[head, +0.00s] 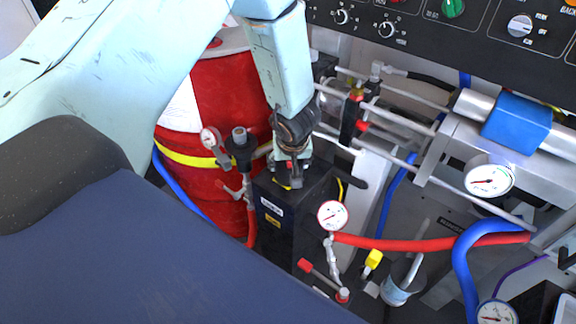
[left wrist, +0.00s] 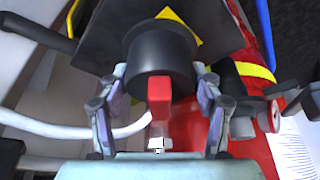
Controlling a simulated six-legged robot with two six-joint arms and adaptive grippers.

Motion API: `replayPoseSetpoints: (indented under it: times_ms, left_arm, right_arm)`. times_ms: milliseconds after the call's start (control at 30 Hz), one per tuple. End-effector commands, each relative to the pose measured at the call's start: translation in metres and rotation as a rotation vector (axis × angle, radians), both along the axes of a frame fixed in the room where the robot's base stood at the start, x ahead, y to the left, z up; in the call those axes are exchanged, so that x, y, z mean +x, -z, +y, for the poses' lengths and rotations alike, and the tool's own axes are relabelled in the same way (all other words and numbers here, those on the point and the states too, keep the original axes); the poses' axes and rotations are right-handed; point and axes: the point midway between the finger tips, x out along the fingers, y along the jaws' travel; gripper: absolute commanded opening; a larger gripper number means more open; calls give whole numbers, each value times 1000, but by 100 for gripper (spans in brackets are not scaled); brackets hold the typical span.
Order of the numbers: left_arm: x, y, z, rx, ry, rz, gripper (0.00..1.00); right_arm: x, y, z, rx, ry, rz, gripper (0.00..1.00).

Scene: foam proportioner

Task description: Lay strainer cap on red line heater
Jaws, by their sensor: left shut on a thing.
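My left gripper (head: 291,166) reaches down over the top of a black box with white and yellow labels (head: 272,222), which I take to be the red line heater. In the left wrist view the fingers (left wrist: 159,100) close on both sides of a round black cap with a red tab (left wrist: 160,52), which I take to be the strainer cap. The cap is in front of the box top (left wrist: 222,22) and partly covers its yellow mark. Whether it touches the box cannot be told. The gripper mostly hides the cap in the head view. My right gripper is not in view.
A red drum with a yellow band (head: 232,85) stands left of the box. A pressure gauge (head: 332,214) and a red hose (head: 430,243) lie close on its right. Pipes and a blue hose (head: 462,265) crowd the right side. A control panel (head: 470,25) is at the back.

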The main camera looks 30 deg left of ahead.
Motion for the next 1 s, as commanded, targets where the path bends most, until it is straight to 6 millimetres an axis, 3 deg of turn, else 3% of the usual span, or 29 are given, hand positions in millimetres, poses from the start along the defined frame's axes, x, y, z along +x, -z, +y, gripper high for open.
replayPoseSetpoints:
  times_ms: [367,400,633,1000]
  left_arm:
    - [-1,5,-2,0,0,1,28]
    - [-1,4,-2,0,1,2,67]
    - [-2,4,-2,0,1,2,87]
    - [-1,1,-1,0,-1,0,87]
  right_arm:
    - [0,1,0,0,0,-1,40]
    - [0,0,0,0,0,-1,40]
    - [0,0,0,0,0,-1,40]
    - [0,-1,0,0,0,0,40]
